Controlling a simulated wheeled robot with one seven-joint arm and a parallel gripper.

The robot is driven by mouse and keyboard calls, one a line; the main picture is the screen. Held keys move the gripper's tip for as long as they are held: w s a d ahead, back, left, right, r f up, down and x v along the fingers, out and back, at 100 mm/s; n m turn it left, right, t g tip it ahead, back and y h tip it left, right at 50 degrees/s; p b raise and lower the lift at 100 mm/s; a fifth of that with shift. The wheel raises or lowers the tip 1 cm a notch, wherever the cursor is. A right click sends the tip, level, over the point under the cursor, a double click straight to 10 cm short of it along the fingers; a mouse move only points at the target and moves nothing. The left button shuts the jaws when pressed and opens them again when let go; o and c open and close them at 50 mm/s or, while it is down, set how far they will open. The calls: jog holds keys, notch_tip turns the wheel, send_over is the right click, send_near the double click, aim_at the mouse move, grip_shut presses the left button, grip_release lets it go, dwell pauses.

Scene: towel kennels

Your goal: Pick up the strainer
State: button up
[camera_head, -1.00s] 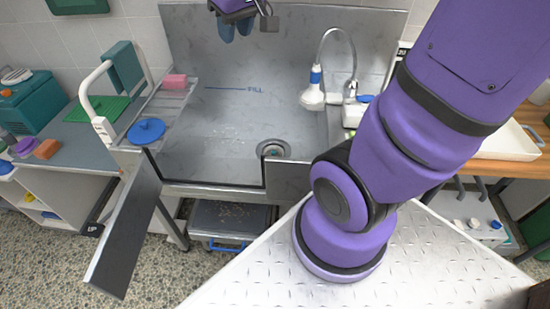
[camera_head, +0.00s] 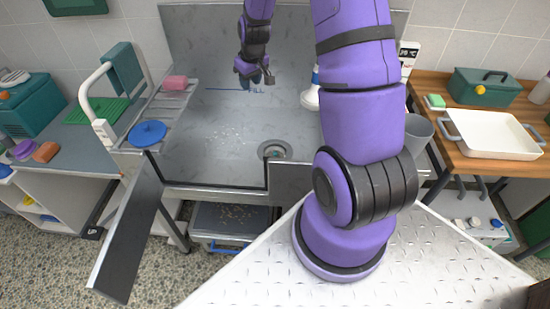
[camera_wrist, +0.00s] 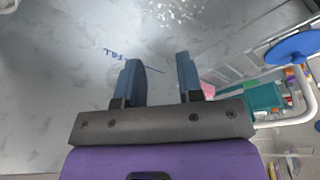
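A round metal strainer (camera_head: 274,150) appears to sit in the drain at the front of the steel sink basin (camera_head: 215,145), with its inside dark and small. My gripper (camera_head: 257,82) is raised in front of the sink's back wall, behind and above the drain and apart from it. In the wrist view my gripper (camera_wrist: 160,78) has its two blue-grey fingers spread, with nothing between them. The strainer cannot be made out in the wrist view.
A blue disc (camera_head: 147,133) and pink sponge (camera_head: 175,83) sit on the rack left of the sink. A white spray head (camera_head: 311,98), partly hidden by my arm, stands at right. A white tray (camera_head: 495,134) lies on the wooden counter. The basin middle is clear.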

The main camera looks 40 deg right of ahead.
jog(key=d+f, duration=0.5)
jog(key=f, duration=0.7)
jog(key=g, duration=0.1)
send_near(275, 153)
jog(key=shift+m, duration=0.3)
jog(key=shift+w+d+f, duration=0.1)
jog(key=shift+w+f, duration=0.15)
jog(key=shift+f, duration=1.55)
jog(key=shift+w+d+f, duration=0.1)
jog(key=shift+w+f, duration=0.15)
jog(key=shift+f, duration=1.55)
jog(key=shift+w+d+f, duration=0.1)
jog(key=shift+w+f, duration=0.2)
jog(key=shift+f, duration=1.5)
grip_shut()
